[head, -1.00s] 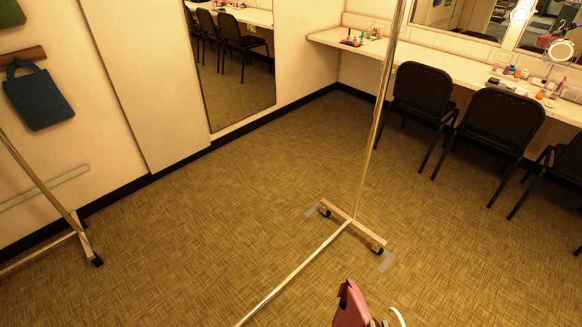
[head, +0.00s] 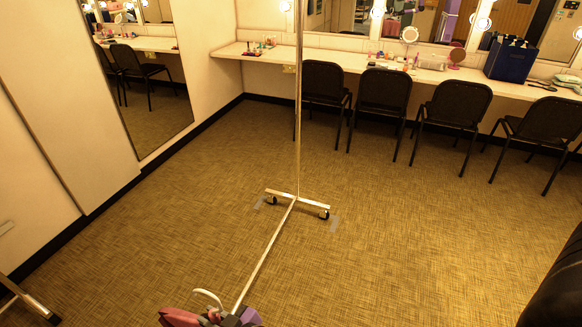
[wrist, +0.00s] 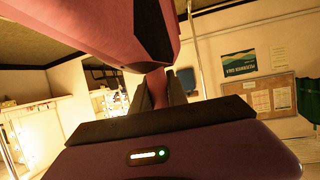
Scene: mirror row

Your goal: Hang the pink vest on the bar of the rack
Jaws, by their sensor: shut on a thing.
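The pink vest (head: 180,318) shows only in part at the bottom edge of the head view, with a white curved hanger hook (head: 208,297) above it. In the wrist view the vest (wrist: 105,30) fills the upper left. My gripper (wrist: 159,88) has its dark fingers shut on a narrow pinkish part of the vest; its purple body also shows at the bottom of the head view. The rack (head: 298,110) has a tall metal post and a wheeled base, standing beyond the vest. Its top bar is out of the head view. The vest appears clear of the rack.
Several black chairs (head: 384,92) line the long counter (head: 350,67) at the back. A tall mirror (head: 150,90) stands at the left wall. Part of another metal stand (head: 28,300) shows at lower left.

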